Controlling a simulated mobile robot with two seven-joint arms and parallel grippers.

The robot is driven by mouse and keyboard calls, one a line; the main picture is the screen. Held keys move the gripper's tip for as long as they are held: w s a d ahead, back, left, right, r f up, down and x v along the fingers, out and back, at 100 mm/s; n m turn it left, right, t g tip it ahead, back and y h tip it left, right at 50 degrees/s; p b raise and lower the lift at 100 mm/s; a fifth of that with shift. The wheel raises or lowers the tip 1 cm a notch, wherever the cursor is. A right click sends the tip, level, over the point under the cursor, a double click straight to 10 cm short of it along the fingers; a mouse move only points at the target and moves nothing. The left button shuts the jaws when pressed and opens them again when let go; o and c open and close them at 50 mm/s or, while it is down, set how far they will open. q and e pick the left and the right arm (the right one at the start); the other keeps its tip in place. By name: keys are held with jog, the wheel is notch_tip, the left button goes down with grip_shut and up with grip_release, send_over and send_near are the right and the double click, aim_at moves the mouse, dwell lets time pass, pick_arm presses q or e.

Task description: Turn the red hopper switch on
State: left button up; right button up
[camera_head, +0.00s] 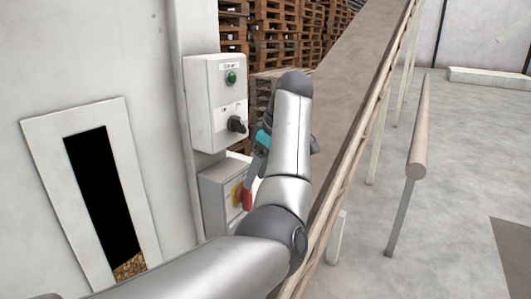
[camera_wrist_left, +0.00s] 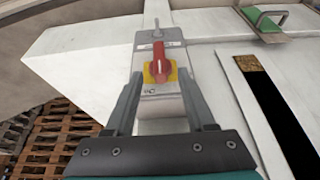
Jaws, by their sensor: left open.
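The red hopper switch (camera_head: 247,198) is a red handle on a yellow plate, on the front of a grey box on the wall. In the left wrist view the red switch (camera_wrist_left: 159,62) stands roughly upright in the picture; its labels are too small to read. My left gripper (camera_head: 254,180) is at the box, partly hidden behind my own forearm in the head view. In the left wrist view my left gripper (camera_wrist_left: 159,76) is open, with one finger on each side of the switch box. I cannot tell whether the fingers touch it. My right gripper is not in view.
Above is a pale control box (camera_head: 213,88) with a green button (camera_head: 231,77) and a black knob (camera_head: 236,124). A slotted window (camera_head: 103,190) is in the wall at left. A sloping conveyor (camera_head: 360,75) runs close on the right. Open floor lies beyond the post (camera_head: 417,130).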

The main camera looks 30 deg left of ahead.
pick_arm(q)
jog(key=v, duration=0.7)
jog(key=shift+r, duration=0.2)
